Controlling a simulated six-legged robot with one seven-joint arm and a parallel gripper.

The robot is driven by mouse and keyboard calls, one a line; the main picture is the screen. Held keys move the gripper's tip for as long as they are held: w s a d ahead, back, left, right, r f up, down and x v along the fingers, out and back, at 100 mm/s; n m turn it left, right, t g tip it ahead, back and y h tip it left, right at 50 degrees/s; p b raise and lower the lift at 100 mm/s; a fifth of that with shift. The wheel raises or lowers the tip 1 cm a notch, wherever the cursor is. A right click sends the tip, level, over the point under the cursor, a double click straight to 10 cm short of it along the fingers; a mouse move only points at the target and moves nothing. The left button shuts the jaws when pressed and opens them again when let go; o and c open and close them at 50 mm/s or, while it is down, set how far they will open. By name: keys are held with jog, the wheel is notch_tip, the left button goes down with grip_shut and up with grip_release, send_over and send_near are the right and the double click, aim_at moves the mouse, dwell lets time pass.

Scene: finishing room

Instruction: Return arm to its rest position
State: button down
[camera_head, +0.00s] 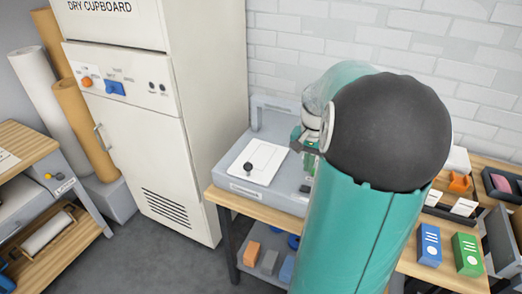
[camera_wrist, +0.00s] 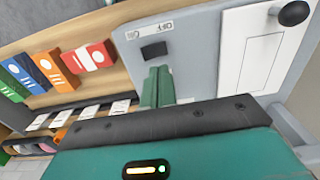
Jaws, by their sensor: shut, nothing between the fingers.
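My arm covers the middle and right of the head view. My gripper (camera_head: 308,140) shows just left of the arm's dark joint, partly hidden, above the right part of a grey bench machine (camera_head: 233,183). In the wrist view my gripper's green fingers (camera_wrist: 157,88) are together with nothing between them. They point toward the machine (camera_wrist: 196,60), beside its dark square button. I cannot tell the exact gap between fingertips and machine.
A white panel with a black knob (camera_head: 248,166) is on the machine. Blue (camera_head: 429,246) and green (camera_head: 466,254) boxes stand on the wooden bench at right, by card trays. A dry cupboard (camera_head: 150,120) stands left. Floor (camera_head: 150,262) in front is clear.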

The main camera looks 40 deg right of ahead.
jog(key=w+a+r+n+t+h, duration=0.1)
jog(key=a+r+n, duration=0.2)
jog(key=a, duration=0.6)
jog(key=a+r+n+t, duration=0.1)
jog(key=a+r+n, duration=0.2)
jog(key=a, duration=0.6)
jog(key=w+a+r+n+t+h, duration=0.1)
jog(key=a+r+n, duration=0.2)
jog(key=a, duration=0.6)
jog(key=s+a+n+t+y, duration=0.2)
jog(key=s+a+n, duration=0.2)
jog(key=a, duration=0.5)
jog(key=shift+s+t, duration=0.3)
jog(key=shift+s, duration=0.1)
jog(key=shift+r, duration=0.1)
